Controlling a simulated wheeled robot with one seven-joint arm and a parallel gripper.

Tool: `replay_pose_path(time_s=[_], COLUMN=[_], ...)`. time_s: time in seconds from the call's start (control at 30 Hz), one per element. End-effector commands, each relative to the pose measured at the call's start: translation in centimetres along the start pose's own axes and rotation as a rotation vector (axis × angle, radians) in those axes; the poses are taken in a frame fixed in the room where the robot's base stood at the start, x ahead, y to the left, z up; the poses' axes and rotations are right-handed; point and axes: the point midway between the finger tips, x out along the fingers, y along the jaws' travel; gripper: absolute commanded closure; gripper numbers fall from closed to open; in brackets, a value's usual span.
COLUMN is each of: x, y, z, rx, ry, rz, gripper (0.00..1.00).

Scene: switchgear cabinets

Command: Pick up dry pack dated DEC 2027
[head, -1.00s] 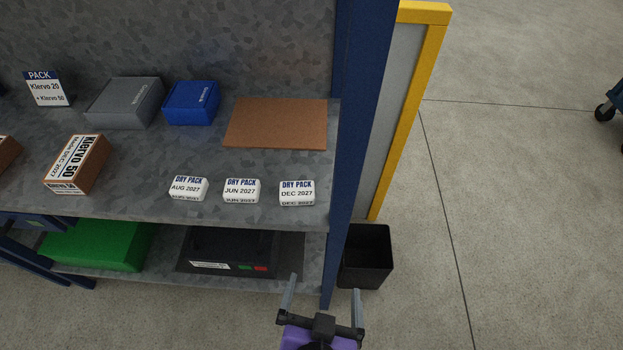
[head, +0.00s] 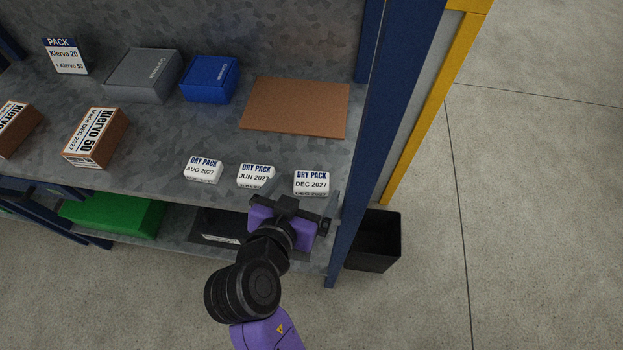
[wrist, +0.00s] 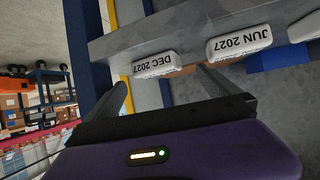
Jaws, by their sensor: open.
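The dry pack marked DEC 2027 (head: 311,183) is a small white block with blue and black print, at the right end of a row on the grey shelf. Beside it stand the JUN 2027 pack (head: 256,176) and the AUG 2027 pack (head: 203,170). My gripper (head: 302,196) is open and empty at the shelf's front edge, just in front of the DEC 2027 pack. In the wrist view the DEC 2027 pack (wrist: 155,66) shows beyond and roughly between the two fingers, with the JUN 2027 pack (wrist: 239,43) to the right of the right finger.
A blue upright post (head: 388,110) stands right of the packs. A brown board (head: 296,106), a blue box (head: 210,80) and a grey box (head: 143,75) lie further back. A black bin (head: 375,240) is on the floor. My arm covers part of the lower shelf.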

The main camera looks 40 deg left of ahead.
Motion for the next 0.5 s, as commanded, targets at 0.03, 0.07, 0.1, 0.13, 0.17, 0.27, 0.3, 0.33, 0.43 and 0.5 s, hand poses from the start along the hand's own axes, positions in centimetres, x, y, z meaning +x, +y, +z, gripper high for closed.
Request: replay_pose_path(time_s=[0.03,0.07,0.1,0.13,0.17,0.27,0.3,0.33,0.43,0.5], x=[0.8,1.2,1.8,2.2,2.5,3.1,3.2,3.2,3.2,3.2], y=[0.1,0.2,0.1,0.1,0.1,0.1,0.1,0.1,0.1,0.1], z=[-0.1,-0.1,-0.1,-0.1,0.0,0.0,0.0,0.0,0.1,0.1], rx=[-0.002,-0.001,-0.002,-0.001,-0.001,0.000,0.000,0.000,0.000,0.000], ry=[0.000,0.000,0.001,0.001,0.000,0.000,0.000,0.000,0.000,0.000], rz=[0.003,0.003,0.002,0.001,0.001,0.000,0.000,-0.001,-0.001,-0.001], gripper=[0.00,0.00,0.00,0.00,0.00,0.00,0.00,0.00,0.00,0.00])
